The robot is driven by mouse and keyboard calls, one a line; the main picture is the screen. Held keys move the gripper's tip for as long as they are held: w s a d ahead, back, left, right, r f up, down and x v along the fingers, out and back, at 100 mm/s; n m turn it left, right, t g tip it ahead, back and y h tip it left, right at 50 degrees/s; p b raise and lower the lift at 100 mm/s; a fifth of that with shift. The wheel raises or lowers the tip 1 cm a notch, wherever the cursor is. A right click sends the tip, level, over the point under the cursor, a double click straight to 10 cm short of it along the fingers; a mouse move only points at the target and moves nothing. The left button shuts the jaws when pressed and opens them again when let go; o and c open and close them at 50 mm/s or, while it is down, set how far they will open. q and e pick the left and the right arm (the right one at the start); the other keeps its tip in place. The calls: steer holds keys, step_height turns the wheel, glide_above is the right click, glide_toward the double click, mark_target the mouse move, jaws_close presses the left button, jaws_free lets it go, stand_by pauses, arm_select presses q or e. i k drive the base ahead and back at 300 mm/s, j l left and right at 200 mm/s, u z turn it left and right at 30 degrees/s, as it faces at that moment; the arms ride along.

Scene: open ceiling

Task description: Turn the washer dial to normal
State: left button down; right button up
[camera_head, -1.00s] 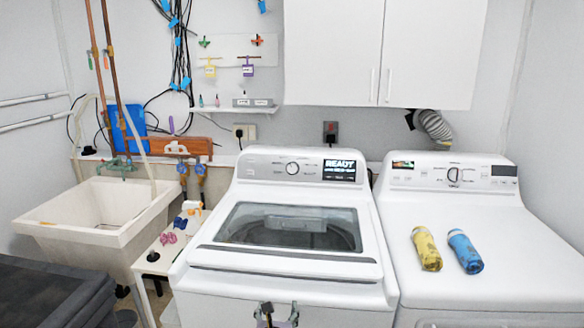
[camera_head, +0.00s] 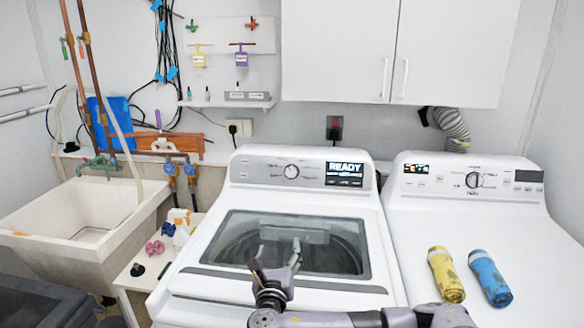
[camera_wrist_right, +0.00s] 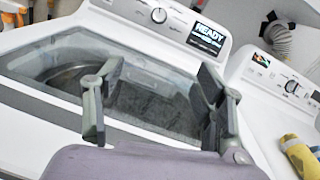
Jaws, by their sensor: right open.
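The washer (camera_head: 235,285) is a white top-loader with a glass lid, in the middle of the head view. Its dial (camera_head: 291,171) is a small round knob on the grey back panel, left of a lit display (camera_head: 344,173) that reads READY. The dial also shows at the top of the right wrist view (camera_wrist_right: 159,15). My right gripper (camera_head: 276,258) is open and empty over the front part of the lid, well short of the panel. Its two spread fingers also show in the right wrist view (camera_wrist_right: 155,95). My left gripper is not in view.
A sink (camera_head: 90,215) stands at the left. White cabinets (camera_head: 400,50) hang above.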

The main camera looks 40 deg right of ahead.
mark_target(291, 172)
steer(key=i+l, duration=0.2)
steer(key=l, duration=0.15)
steer(key=i+l, duration=0.2)
steer(key=l, duration=0.15)
steer(key=i+l, duration=0.2)
steer(key=l, duration=0.1)
